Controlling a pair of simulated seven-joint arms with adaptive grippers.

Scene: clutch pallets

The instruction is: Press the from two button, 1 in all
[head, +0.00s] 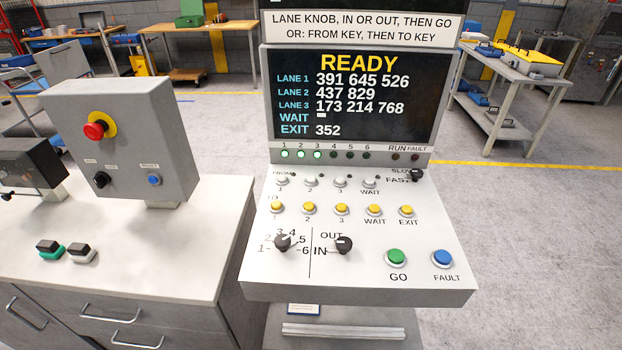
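The from two button (311,182) is a small white button in the upper FROM row of the white control panel (262,258), above the label 2. It stands between the from one button (282,181) and the from three button (340,183). The from wait button (371,184) is at the row's right end. The screen (355,98) reads READY, with numbers for lanes 1 to 3, a dash at WAIT and 352 at EXIT. Indicator lights 1, 2 and 3 glow green. Neither gripper is in view.
Below are yellow TO buttons (341,209), a lane knob (283,243), an IN/OUT knob (344,245), a green GO button (397,258) and a blue FAULT button (442,259). A grey box (135,140) with a red stop button (96,130) stands on the left counter.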

